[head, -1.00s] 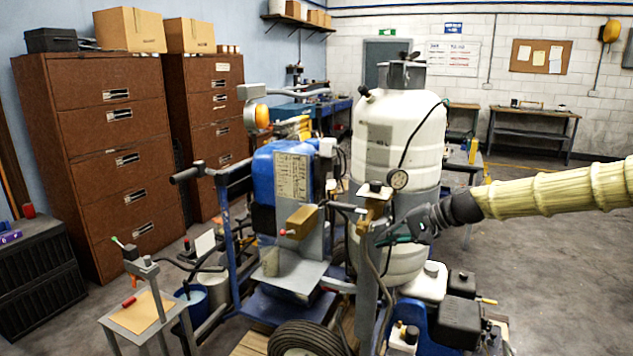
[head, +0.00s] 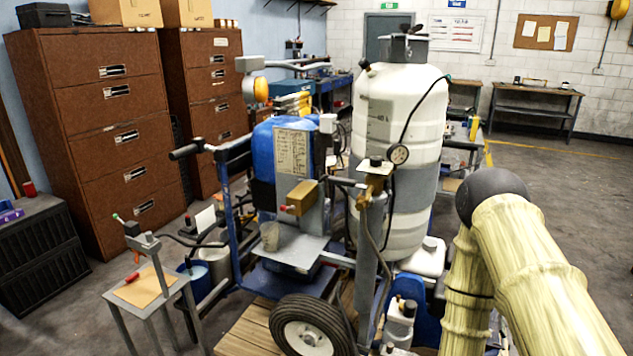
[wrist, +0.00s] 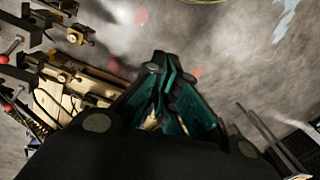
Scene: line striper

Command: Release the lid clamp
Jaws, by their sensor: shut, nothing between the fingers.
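The line striper's white tank (head: 405,115) stands upright in the middle of the head view. A grey metal fitting (head: 404,47) with a dark part on top sits at its lid. It may be the lid clamp, but it is too small to tell its state. My gripper is not visible in the head view, where my sleeved arm is folded at the lower right, apart from the tank. In the wrist view my gripper (wrist: 165,68) shows teal fingers, shut and empty, over the grey floor. The tank lid does not show in the wrist view.
The blue-framed cart has a wheel (head: 308,328) in front. A small stand (head: 146,288) is at left, brown cabinets (head: 105,140) behind. Open floor (head: 560,190) lies to the right.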

